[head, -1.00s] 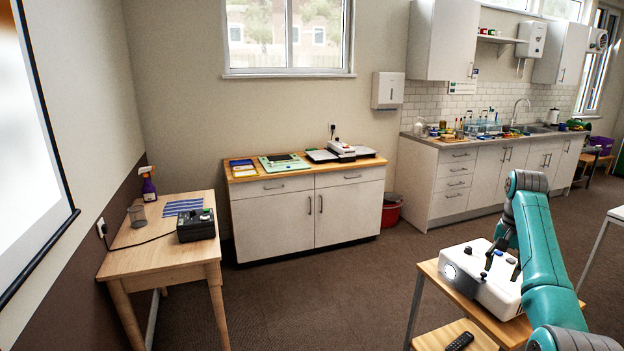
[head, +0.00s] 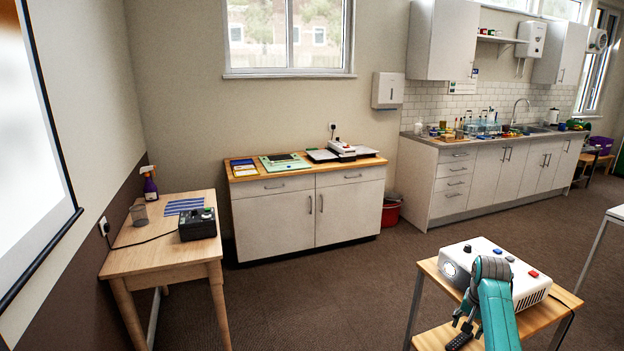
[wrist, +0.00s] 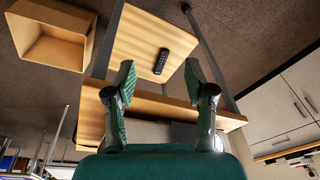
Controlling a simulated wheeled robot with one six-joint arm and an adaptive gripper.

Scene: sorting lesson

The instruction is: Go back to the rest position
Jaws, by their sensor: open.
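My gripper (wrist: 158,95) is open in the wrist view, its two green-padded fingers well apart with nothing between them. Beyond the fingers are the edge of a wooden trolley (wrist: 232,121) and a black remote (wrist: 161,61) on its lower shelf. The white projector (head: 530,282) with a blue, a dark and a red button on top stands on the trolley's upper shelf, partly behind my arm.
A wooden table (head: 135,256) at left holds a black box (head: 197,226), a spray bottle (head: 149,184) and a cup. A low cabinet (head: 272,224) stands at the back wall. In the wrist view an open wooden box (wrist: 50,52) stands on the floor. Carpet (head: 330,310) between table and trolley is clear.

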